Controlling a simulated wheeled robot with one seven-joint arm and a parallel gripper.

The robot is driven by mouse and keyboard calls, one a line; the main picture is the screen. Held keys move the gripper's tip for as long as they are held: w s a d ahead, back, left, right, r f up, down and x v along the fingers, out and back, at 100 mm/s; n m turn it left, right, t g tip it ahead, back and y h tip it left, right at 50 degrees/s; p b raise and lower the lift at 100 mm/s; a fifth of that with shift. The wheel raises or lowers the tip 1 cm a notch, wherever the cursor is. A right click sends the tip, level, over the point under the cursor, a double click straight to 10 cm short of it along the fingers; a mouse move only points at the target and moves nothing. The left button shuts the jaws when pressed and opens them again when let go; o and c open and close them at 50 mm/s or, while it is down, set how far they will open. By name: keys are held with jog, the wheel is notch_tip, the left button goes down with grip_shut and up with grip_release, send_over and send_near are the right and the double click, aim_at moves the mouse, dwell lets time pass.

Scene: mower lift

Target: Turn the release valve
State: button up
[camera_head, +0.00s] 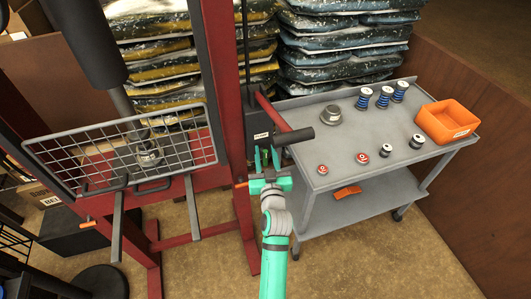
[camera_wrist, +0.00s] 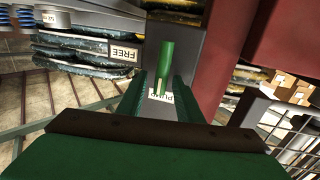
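My gripper (camera_head: 267,160) is open in front of the dark grey pump box (camera_head: 262,128) on the red frame's right post. In the wrist view my two green fingers (camera_wrist: 160,82) stand apart. A bright green rod (camera_wrist: 166,56), which looks like the release valve's lever, rises between and beyond the fingertips. I see no clear contact between rod and fingers, and cannot tell the depth between them. Behind it is the box face with an upside-down PUMP label (camera_wrist: 160,97). In the head view my gripper and the box make the lever hard to pick out.
A red pump handle with a dark grip (camera_head: 300,136) juts right above my gripper. A grey cart (camera_head: 330,150) with springs, small parts and an orange bin (camera_head: 447,121) stands at right. The red press frame (camera_head: 222,75) and mesh guard (camera_head: 95,160) are at left. A FREE label (camera_wrist: 125,53) shows too.

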grip_shut()
jog(key=shift+d+m, duration=0.1)
jog(key=shift+m, duration=0.2)
jog(key=m+g, duration=0.1)
jog(key=m, duration=0.4)
jog(key=d+f+m+y, duration=0.1)
jog(key=m, duration=0.4)
jog(key=w+d+f+m+g+y, duration=0.1)
jog(key=m, duration=0.3)
jog(key=shift+d+f+m+g, duration=0.2)
jog(key=shift+f+m+g, duration=0.1)
jog(key=shift+m, duration=0.1)
jog(key=shift+y, duration=0.3)
dwell(0.4)
